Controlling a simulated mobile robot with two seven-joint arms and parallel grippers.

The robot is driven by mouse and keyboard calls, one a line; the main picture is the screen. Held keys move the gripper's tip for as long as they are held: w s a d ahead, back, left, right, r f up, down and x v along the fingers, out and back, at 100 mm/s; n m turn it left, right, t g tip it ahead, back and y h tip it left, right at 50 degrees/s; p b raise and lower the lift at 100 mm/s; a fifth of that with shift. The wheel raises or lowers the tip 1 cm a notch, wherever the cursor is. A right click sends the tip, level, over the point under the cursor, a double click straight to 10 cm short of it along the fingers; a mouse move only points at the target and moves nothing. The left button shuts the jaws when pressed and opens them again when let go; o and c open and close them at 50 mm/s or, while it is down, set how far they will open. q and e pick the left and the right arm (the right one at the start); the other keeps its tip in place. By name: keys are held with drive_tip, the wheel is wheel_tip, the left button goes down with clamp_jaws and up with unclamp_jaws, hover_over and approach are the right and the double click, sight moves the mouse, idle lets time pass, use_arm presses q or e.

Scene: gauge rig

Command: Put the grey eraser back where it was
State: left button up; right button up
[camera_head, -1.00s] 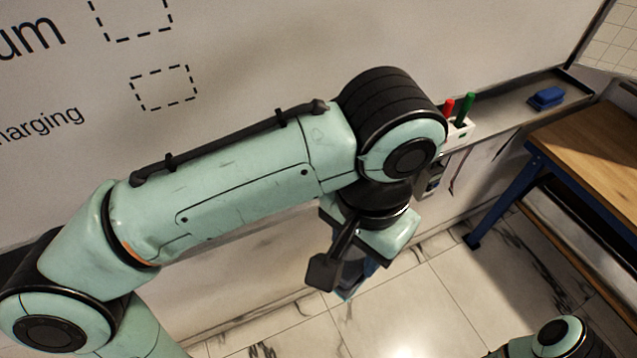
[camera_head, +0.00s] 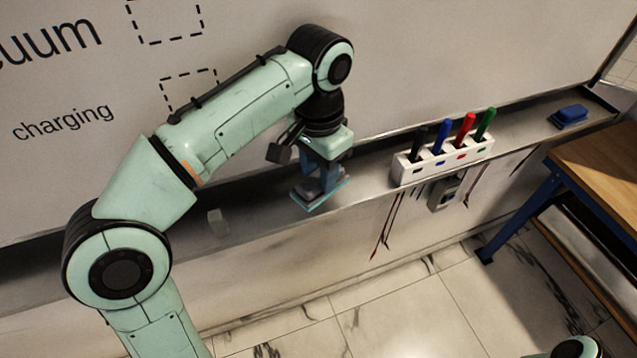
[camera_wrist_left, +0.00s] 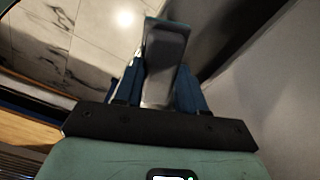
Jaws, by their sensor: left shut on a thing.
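My left gripper (camera_head: 317,182) is shut on the grey eraser (camera_head: 320,196), a flat grey block with a pale blue edge. It holds the eraser at the tray (camera_head: 262,213) under the whiteboard, left of the marker holder. I cannot tell whether the eraser touches the tray. In the left wrist view the grey eraser (camera_wrist_left: 166,62) sits between the blue fingers, and the floor shows beyond it. My right gripper is not in view.
A white marker holder (camera_head: 440,163) with several markers stands on the tray to the right. A blue eraser (camera_head: 569,115) lies farther right. A small pale grey block (camera_head: 217,222) is on the tray to the left. A wooden table (camera_head: 604,165) stands at right.

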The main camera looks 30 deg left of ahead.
sight(318, 175)
use_arm(q)
drive_tip(key=shift+s+f, duration=0.15)
drive_tip(key=shift+f, duration=0.1)
drive_tip(key=f, duration=0.2)
drive_tip(key=f+b, duration=0.1)
drive_tip(key=shift+w+f, duration=0.25)
drive_tip(key=shift+a+f, duration=0.1)
drive_tip(key=shift+a, duration=0.05)
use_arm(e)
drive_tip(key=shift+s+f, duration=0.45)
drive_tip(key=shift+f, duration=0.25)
use_arm(q)
drive_tip(key=o, duration=0.9)
drive_tip(key=shift+o, duration=0.2)
